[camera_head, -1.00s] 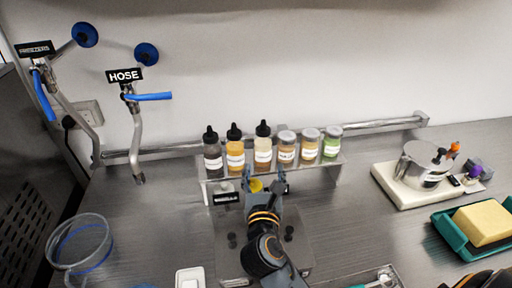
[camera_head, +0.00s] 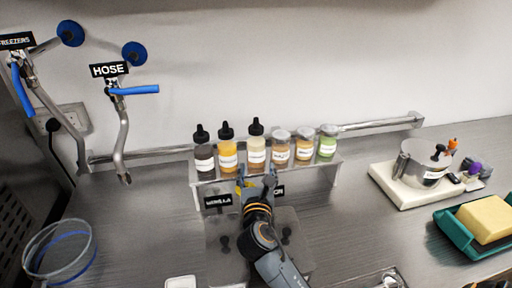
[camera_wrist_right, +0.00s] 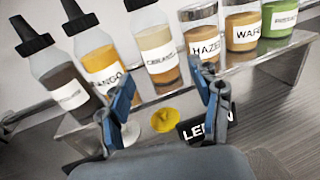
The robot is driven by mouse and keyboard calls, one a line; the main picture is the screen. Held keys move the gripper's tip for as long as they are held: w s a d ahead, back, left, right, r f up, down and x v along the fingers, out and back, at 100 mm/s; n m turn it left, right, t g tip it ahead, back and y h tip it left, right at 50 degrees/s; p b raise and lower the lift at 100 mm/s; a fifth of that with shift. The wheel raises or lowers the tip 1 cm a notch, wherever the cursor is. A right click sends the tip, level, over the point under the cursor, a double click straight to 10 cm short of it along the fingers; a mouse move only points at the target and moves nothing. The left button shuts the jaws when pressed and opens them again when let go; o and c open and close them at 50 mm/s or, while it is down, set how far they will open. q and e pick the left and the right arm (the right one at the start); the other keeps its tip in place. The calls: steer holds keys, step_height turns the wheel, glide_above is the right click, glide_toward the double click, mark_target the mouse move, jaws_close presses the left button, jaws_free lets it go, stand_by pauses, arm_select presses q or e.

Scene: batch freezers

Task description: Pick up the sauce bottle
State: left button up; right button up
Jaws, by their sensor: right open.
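Three sauce bottles with black nozzle caps stand upright on a raised metal shelf (camera_head: 320,179): a dark one (camera_head: 203,158), an orange-yellow one labelled like MANGO (camera_head: 228,158) and a cream-and-brown one (camera_head: 256,155). They also show in the right wrist view: dark (camera_wrist_right: 66,88), orange (camera_wrist_right: 102,68), cream (camera_wrist_right: 157,50). My right gripper (camera_head: 255,186) is open and empty, low in front of the shelf. In the right wrist view its fingers (camera_wrist_right: 168,98) are apart, below the cream bottle and not around any bottle. My left gripper is not in view.
Lidded jars (camera_head: 281,156) stand on the shelf right of the bottles. Label plates (camera_head: 218,201) and a yellow item (camera_wrist_right: 164,120) are under the shelf front. A pot (camera_head: 428,168) on a white board and a teal tray (camera_head: 462,235) stand right. A clear container (camera_head: 58,250) is left.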

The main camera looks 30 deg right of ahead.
mark_target(256, 157)
steer(key=p+x, duration=0.1)
steer(key=x, duration=0.5)
steer(key=shift+w, duration=0.45)
steer(key=shift+s, duration=0.1)
steer(key=shift+c, duration=1.1)
steer(key=c, duration=0.7)
